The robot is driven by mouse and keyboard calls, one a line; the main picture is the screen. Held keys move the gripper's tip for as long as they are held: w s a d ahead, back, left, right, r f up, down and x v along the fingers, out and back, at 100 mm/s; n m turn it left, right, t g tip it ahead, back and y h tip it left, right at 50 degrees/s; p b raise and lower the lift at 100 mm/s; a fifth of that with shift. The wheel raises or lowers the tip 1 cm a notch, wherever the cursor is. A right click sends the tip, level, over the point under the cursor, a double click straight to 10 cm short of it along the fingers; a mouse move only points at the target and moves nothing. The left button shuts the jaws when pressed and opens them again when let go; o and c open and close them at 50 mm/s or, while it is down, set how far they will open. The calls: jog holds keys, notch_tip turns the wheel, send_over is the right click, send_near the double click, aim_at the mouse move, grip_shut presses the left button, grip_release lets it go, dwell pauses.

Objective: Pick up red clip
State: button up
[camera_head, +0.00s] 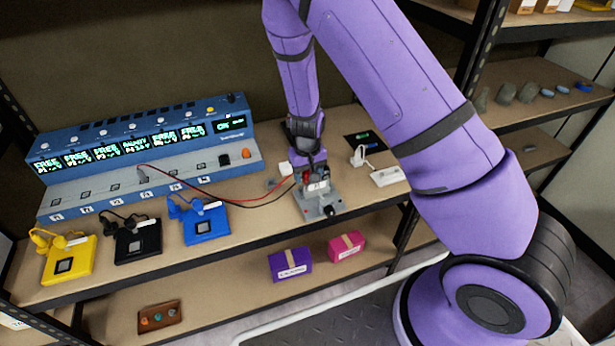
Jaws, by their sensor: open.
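A red wire (215,197) and a black wire run from the blue console (150,120) to a small grey device (318,204) on the upper shelf. The red wire ends beside my gripper, at the device's upper left. My gripper (314,183) points down directly over the grey device. Its fingers are small and partly merge with the device, so contact cannot be told.
Yellow (69,259), black (138,243) and blue (206,225) units with cables stand left of the device. White plugs (387,176) lie to the right. Purple (290,264) and pink (347,247) boxes are on the lower shelf. The console stands behind.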

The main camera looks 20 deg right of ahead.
aim_at(307, 172)
jog(key=shift+c, duration=0.2)
jog(key=c, duration=0.9)
jog(key=shift+c, duration=0.2)
jog(key=shift+r, duration=0.1)
jog(key=shift+r, duration=0.55)
notch_tip(307, 172, up, 2)
jog(key=shift+r, duration=0.15)
jog(key=s+a+r, duration=0.1)
jog(key=s+a, duration=1)
jog(key=shift+s+r, duration=0.2)
jog(key=shift+s, duration=0.2)
jog(key=shift+r, duration=0.1)
